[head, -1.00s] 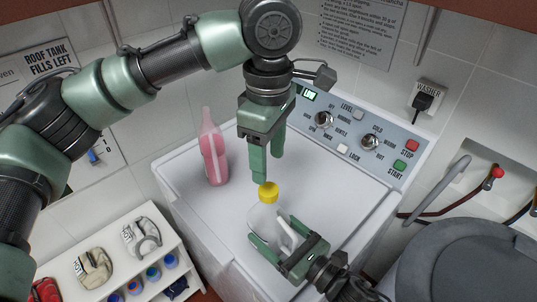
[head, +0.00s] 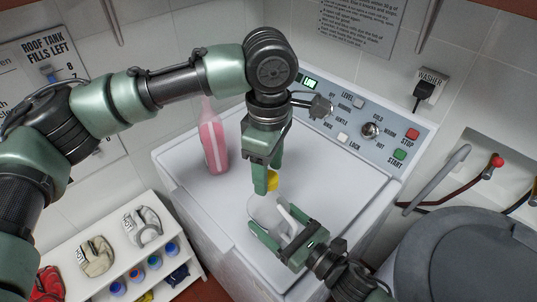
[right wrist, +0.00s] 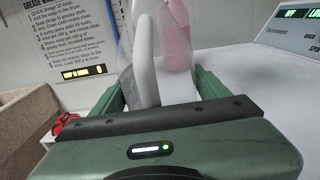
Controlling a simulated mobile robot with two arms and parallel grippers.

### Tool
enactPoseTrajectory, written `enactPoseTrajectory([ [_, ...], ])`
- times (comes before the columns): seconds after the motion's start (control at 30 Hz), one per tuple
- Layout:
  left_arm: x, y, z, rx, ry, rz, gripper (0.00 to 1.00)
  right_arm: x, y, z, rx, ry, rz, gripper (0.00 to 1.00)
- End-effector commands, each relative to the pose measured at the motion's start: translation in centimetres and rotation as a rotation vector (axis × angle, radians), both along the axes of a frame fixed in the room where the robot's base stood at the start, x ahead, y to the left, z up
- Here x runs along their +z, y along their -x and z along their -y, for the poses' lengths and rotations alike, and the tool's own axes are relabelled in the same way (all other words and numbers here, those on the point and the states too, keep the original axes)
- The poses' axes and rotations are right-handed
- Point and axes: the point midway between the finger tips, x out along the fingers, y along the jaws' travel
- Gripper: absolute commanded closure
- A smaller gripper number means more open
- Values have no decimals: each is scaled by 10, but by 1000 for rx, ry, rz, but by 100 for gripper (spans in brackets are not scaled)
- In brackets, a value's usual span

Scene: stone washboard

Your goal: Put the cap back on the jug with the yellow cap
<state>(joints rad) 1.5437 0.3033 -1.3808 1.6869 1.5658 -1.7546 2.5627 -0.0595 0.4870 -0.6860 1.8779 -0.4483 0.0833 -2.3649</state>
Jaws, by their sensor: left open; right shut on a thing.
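The jug (head: 262,209) is pale and translucent and stands on the washing machine's lid; in the right wrist view it (right wrist: 144,60) shows between my right fingers. The yellow cap (head: 272,181) is at the top of the jug, partly hidden by a left finger; I cannot tell whether it is seated. My left gripper (head: 268,180) is open, pointing down, with its fingers at the cap. My right gripper (head: 280,226) is shut on the jug by its white handle side; its fingers also show in the right wrist view (right wrist: 160,88).
A pink bottle (head: 212,143) stands on the washing machine lid (head: 340,190) to the left of the jug. The control panel (head: 372,128) rises behind.

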Motion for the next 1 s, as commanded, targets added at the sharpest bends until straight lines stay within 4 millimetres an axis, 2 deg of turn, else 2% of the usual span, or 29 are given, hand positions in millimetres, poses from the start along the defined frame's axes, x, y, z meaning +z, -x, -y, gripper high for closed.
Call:
enactPoseTrajectory([
  [0.13,-10,0,0,0,1,-1,45,0,0,0,0,0,0,100],
  [0.43,-11,0,0,0,0,0,45,0,0,0,0,0,0,100],
  [0.63,-11,0,0,0,0,0,100,0,0,0,0,0,0,100],
  [0.77,-11,0,0,-5,1,0,100,0,0,0,0,0,0,100],
  [0.87,-11,0,0,-70,2,-1,100,0,0,0,0,0,0,100],
  [1.0,-11,1,0,-333,3,-2,100,0,0,0,0,0,0,100],
])
